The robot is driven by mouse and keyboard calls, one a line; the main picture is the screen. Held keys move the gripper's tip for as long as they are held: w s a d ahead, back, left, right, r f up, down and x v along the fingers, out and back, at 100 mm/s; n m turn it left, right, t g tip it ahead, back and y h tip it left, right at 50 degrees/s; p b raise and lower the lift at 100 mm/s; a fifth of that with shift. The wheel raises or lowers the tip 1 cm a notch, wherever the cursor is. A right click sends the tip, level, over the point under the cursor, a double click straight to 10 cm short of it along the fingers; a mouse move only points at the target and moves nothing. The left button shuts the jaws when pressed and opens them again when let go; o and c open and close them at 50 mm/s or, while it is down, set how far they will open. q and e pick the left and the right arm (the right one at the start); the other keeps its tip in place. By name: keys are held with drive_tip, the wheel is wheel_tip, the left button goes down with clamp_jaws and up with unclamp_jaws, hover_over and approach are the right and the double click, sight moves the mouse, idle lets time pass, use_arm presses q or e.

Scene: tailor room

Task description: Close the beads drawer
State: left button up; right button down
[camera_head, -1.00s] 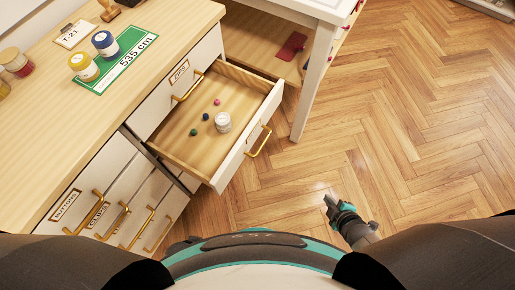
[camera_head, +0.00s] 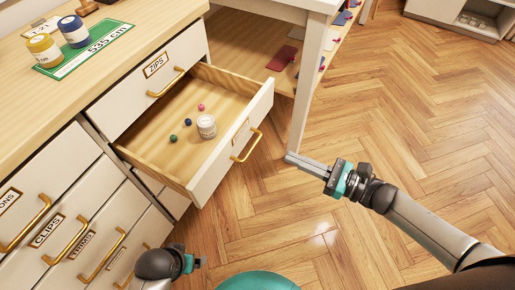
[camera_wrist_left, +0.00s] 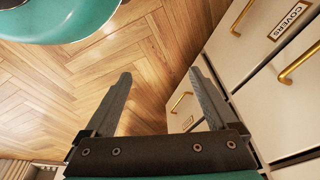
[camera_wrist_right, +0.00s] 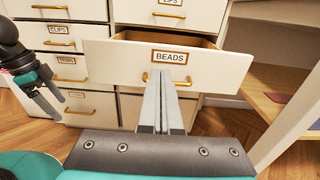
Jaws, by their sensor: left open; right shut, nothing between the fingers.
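The beads drawer (camera_head: 205,165) stands pulled out of the cabinet in the head view. It holds a white jar (camera_head: 206,126) and several small coloured beads. Its front, with the BEADS label (camera_wrist_right: 170,57) and a brass handle (camera_wrist_right: 166,78), faces my right gripper in the right wrist view. My right gripper (camera_head: 290,158) is shut and empty, a little to the right of the drawer handle in the head view and apart from it. My left gripper (camera_head: 200,262) is low near the cabinet's lower drawers.
The zips drawer (camera_head: 152,80) above and the lower drawers, such as clips (camera_head: 45,235), are shut. Yellow and blue jars (camera_head: 73,31) stand on the cabinet top. A white table leg (camera_head: 306,100) rises right of the drawer. Wooden floor (camera_head: 390,120) is clear to the right.

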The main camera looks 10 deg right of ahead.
sight(235, 133)
drive_tip(key=b+x, duration=0.2)
drive_tip(key=x, duration=1.1)
use_arm(q)
drive_tip(key=shift+t, duration=0.5)
drive_tip(key=r, duration=0.1)
drive_tip(key=w+r, duration=0.1)
drive_tip(key=r, duration=0.1)
drive_tip(key=w+r, duration=0.1)
drive_tip(key=r, duration=0.1)
drive_tip(key=shift+w+d+r, duration=0.1)
drive_tip(key=shift+d, duration=0.1)
use_arm(e)
drive_tip(key=shift+w+a, duration=0.3)
